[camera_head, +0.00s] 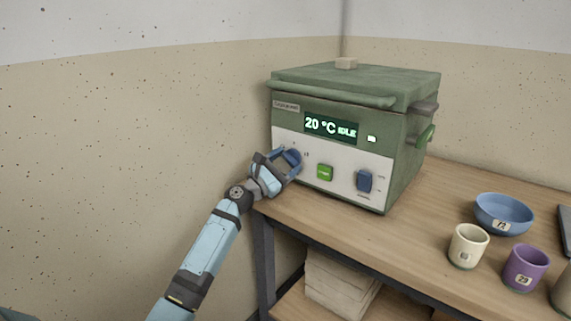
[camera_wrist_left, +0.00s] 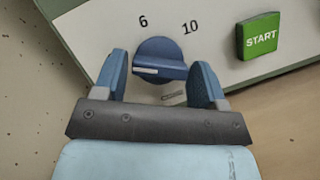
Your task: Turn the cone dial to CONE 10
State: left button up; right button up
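The blue cone dial (camera_head: 292,156) sits on the left of the kiln's white front panel. In the left wrist view the dial (camera_wrist_left: 160,57) has a raised grip bar lying nearly level, with a white mark at its left end. The labels 6 and 10 show above it, upper left and upper right; neither is beside the white mark. My left gripper (camera_head: 279,163) is at the dial. In the wrist view its two fingers (camera_wrist_left: 160,78) stand apart on either side of the dial, with visible gaps. My right gripper is not in view.
The green kiln (camera_head: 340,100) displays 20 °C IDLE. A green START button (camera_head: 325,172) and a blue switch (camera_head: 365,181) are right of the dial. A blue bowl (camera_head: 504,212), cream cup (camera_head: 467,246) and purple cup (camera_head: 525,267) stand on the wooden table (camera_head: 400,237).

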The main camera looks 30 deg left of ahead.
pick_arm(q)
jog(key=c, duration=0.5)
